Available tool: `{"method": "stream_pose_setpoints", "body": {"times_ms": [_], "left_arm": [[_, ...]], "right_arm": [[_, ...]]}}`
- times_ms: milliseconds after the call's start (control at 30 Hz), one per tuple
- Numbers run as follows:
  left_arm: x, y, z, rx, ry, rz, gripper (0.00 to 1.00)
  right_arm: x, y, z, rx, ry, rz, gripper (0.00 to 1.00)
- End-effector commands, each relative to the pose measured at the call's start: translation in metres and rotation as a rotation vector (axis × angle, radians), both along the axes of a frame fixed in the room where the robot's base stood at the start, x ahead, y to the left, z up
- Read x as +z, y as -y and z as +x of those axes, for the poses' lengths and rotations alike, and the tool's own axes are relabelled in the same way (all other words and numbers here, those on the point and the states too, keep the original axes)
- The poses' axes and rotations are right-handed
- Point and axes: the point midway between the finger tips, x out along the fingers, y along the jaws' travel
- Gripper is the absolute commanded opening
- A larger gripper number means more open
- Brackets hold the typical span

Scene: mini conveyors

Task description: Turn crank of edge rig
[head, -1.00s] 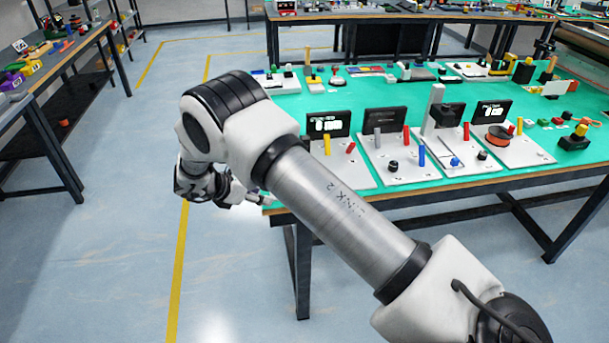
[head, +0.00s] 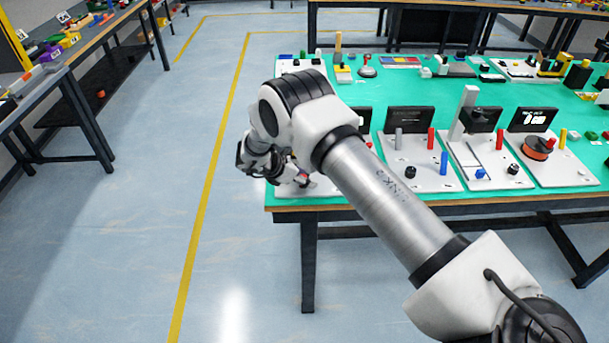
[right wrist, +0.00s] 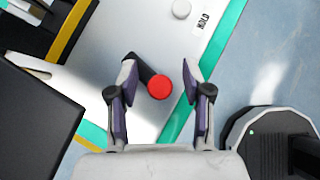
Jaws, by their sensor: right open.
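In the right wrist view, a crank handle with a round red top (right wrist: 159,87) sits over a white plate (right wrist: 180,45). A short dark piece shows beside the red top. My right gripper (right wrist: 160,70) is open, with one finger on each side of the red handle. I see gaps on both sides and cannot tell any contact. In the head view, my right gripper (head: 302,180) is at the table's left front corner, small and partly hidden by my own wrist. My right arm hides most of the leftmost rig there. My left gripper is not in view.
A white round knob (right wrist: 181,9) and a dark panel (right wrist: 40,112) lie near the handle. Other white rigs with pegs and screens (head: 420,170) stand to the right on the green table (head: 400,92). The floor left of the table is clear.

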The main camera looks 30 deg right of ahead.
Motion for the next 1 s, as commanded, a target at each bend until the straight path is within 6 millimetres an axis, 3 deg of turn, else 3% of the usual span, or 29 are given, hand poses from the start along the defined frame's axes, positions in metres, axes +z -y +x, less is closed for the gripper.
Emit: {"method": "stream_pose_setpoints", "body": {"times_ms": [133,267,667,1000], "left_arm": [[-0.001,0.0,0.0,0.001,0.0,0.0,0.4],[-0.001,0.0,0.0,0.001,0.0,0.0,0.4],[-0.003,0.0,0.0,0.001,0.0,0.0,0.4],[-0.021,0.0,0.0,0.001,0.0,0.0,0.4]], "right_arm": [[0.0,0.0,0.0,0.001,0.001,0.0,0.46],[0.0,-0.001,0.0,0.001,0.001,0.0,0.0],[0.0,0.001,-0.001,0.025,-0.001,-0.001,0.0],[-0.003,0.007,-0.006,0.2,0.0,0.0,0.0]]}}
